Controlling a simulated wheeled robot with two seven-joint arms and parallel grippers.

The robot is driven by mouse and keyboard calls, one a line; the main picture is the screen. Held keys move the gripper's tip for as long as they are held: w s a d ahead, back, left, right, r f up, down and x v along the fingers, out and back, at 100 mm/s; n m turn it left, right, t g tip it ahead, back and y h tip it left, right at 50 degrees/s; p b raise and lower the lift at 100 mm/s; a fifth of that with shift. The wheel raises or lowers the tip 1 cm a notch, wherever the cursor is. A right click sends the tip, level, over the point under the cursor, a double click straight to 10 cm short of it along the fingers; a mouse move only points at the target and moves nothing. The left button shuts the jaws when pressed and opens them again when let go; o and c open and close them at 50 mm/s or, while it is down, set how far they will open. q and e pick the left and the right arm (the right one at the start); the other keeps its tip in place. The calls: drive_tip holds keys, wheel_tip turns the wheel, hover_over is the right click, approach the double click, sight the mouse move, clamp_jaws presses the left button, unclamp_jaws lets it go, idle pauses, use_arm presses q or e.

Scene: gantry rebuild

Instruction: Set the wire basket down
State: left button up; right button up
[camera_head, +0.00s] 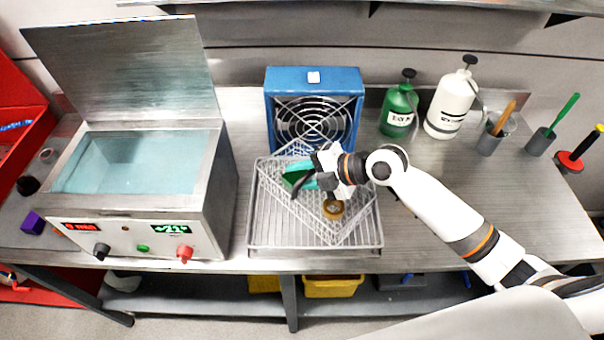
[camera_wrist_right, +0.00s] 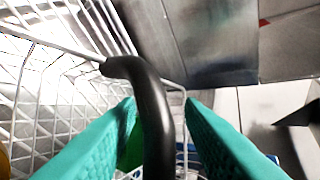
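The wire basket (camera_head: 350,222) sits turned at an angle over a wire rack tray (camera_head: 262,238) in front of the blue fan unit. A green part and a brass-coloured round part (camera_head: 333,209) show inside it. My right gripper (camera_head: 299,180) is over the basket's left part. In the right wrist view its teal fingers (camera_wrist_right: 160,105) stand on either side of the black handle (camera_wrist_right: 153,120), with gaps showing on both sides, so it looks open. The basket's wires (camera_wrist_right: 40,90) fill the left of that view. My arm hides part of the basket. My left gripper is out of view.
A steel bath (camera_head: 130,190) with its lid up stands left of the rack. The blue fan unit (camera_head: 314,80) is close behind. Green (camera_head: 397,112) and white (camera_head: 449,105) bottles and brush cups stand at the back right. The bench right of the rack is mostly clear beneath my arm.

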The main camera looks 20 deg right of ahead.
drive_tip(key=shift+r, duration=0.1)
drive_tip(key=b+v, duration=0.3)
drive_tip(key=v, duration=0.9)
drive_tip(key=shift+b, duration=0.4)
